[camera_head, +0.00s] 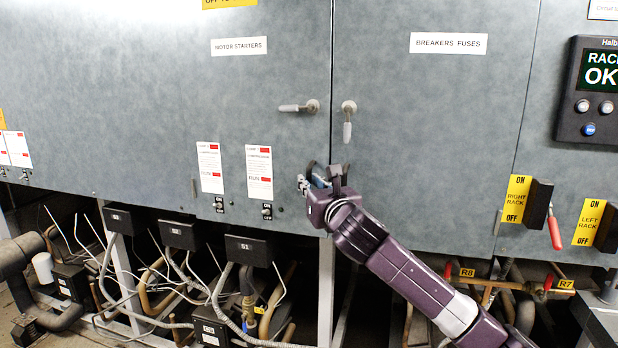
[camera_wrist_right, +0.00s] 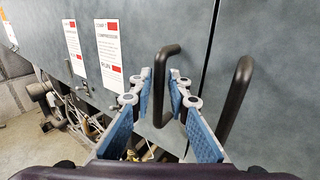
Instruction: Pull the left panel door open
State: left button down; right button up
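The left panel door (camera_head: 150,90) is a grey metal panel labelled MOTOR STARTERS. It looks closed, edge to edge with the right door (camera_head: 430,130). Its small latch lever (camera_head: 292,107) lies horizontal. In the right wrist view, a black bar handle (camera_wrist_right: 157,95) stands on the left door beside the seam. My right gripper (camera_head: 321,176) is at the lower part of this seam. In the right wrist view its blue-padded fingers (camera_wrist_right: 160,76) are spread, with the left door's handle between them. A gap shows, and I cannot tell whether a finger touches it. My left gripper is not in view.
A second black handle (camera_wrist_right: 235,98) stands on the right door, close to my right finger. The right door's latch lever (camera_head: 348,122) hangs vertical. Below the doors are black boxes (camera_head: 250,250), cables and pipes. A red-handled rack switch (camera_head: 554,228) is at the right.

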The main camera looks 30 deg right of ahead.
jog(key=shift+w+d, duration=0.15)
jog(key=shift+w, duration=0.35)
grip_shut()
